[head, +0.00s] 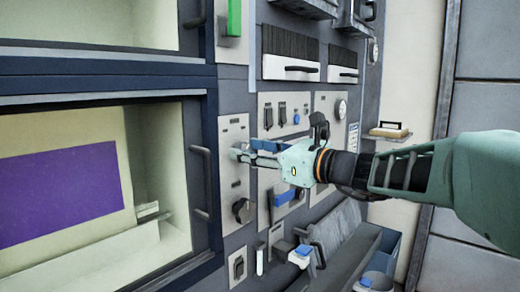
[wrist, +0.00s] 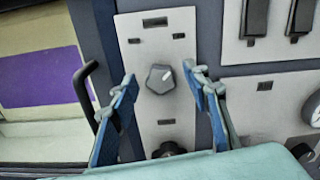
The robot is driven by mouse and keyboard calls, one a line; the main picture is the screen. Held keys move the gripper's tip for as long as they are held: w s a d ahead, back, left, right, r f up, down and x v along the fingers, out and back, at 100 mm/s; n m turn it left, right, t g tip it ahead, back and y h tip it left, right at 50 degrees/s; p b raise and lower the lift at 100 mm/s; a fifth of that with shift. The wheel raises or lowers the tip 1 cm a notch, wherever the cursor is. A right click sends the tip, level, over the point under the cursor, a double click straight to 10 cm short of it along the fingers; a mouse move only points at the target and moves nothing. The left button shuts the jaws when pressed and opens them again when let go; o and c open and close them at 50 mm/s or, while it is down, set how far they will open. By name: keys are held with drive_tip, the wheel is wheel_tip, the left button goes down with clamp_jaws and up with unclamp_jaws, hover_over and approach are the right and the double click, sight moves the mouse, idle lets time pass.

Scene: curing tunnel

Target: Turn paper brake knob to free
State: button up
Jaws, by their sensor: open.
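A grey faceted knob (wrist: 160,79) with a white pointer mark sits on a narrow light panel (wrist: 178,112) in the wrist view. Its mark points to the upper right. A black knob (wrist: 169,149) is lower on the same panel, partly cut off by my gripper; it also shows in the head view (head: 242,210). The labels are too small to read, so I cannot tell which is the paper brake knob. My gripper (head: 240,152) is open in front of the panel. In the wrist view its blue fingers (wrist: 159,75) stand either side of the grey knob, with visible gaps.
A dark door handle (wrist: 86,85) stands left of the panel, close to the left finger. Right of it are panels with black switches (head: 275,115) and a gauge. A blue lever-like part (head: 283,197) lies below my gripper. A tray-like bin (head: 350,255) juts out at lower right.

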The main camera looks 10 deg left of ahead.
drive_tip(key=shift+w+a, duration=0.1)
drive_tip(key=shift+a, duration=0.05)
drive_tip(key=c, duration=1.2)
drive_tip(key=shift+o, duration=0.2)
